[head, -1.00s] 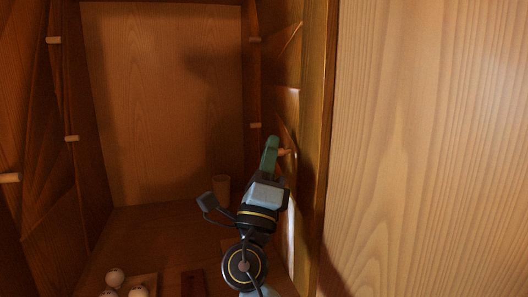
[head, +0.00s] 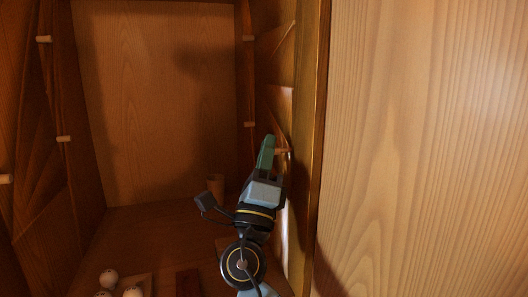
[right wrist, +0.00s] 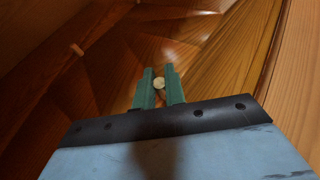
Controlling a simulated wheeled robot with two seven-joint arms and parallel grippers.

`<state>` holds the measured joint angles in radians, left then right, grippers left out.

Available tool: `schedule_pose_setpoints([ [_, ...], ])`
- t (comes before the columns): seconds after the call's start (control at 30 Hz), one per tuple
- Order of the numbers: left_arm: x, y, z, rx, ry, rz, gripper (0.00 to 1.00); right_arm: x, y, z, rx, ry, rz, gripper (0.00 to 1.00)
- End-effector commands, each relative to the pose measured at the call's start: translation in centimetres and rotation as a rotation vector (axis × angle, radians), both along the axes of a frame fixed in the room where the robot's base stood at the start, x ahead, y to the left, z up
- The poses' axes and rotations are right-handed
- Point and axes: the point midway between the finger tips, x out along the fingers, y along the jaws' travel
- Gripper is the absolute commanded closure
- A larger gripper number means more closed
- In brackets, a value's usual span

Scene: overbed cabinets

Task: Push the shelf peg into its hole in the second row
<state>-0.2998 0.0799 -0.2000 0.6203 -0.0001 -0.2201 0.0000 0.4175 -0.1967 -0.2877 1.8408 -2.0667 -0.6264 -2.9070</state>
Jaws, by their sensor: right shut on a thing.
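My right gripper (head: 268,152) is at the cabinet's right inner wall (head: 274,75), its green fingers shut on a pale wooden shelf peg (head: 281,151). The peg points right, towards the wall. In the right wrist view the peg's round end (right wrist: 159,84) shows between the two green fingers (right wrist: 159,92). The hole is hidden, and I cannot tell whether the peg's tip is in it. Another peg (head: 250,125) sticks out of the same wall farther back, at about the same row. My left gripper is out of view.
An upper peg (head: 248,38) is on the right wall, and several pegs (head: 64,139) stick out of the left wall. White balls (head: 109,276) lie at the front left. A pale panel (head: 425,150) stands at right.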

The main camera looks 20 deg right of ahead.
Motion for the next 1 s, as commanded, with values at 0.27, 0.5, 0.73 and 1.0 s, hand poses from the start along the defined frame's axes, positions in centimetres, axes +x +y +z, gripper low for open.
schedule_pose_setpoints([
  [0.27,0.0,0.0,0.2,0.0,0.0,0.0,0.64,0.0,-0.6,0.0,-0.001,0.0,0.001,1.0],
  [0.5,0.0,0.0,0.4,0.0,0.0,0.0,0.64,0.0,-1.0,0.0,0.001,0.001,0.001,1.0],
  [0.73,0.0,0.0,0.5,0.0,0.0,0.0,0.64,0.0,-1.5,0.0,0.0,0.001,0.0,1.0],
  [1.0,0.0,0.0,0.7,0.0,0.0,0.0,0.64,0.0,-2.1,0.0,-0.001,0.0,-0.001,1.0],
])
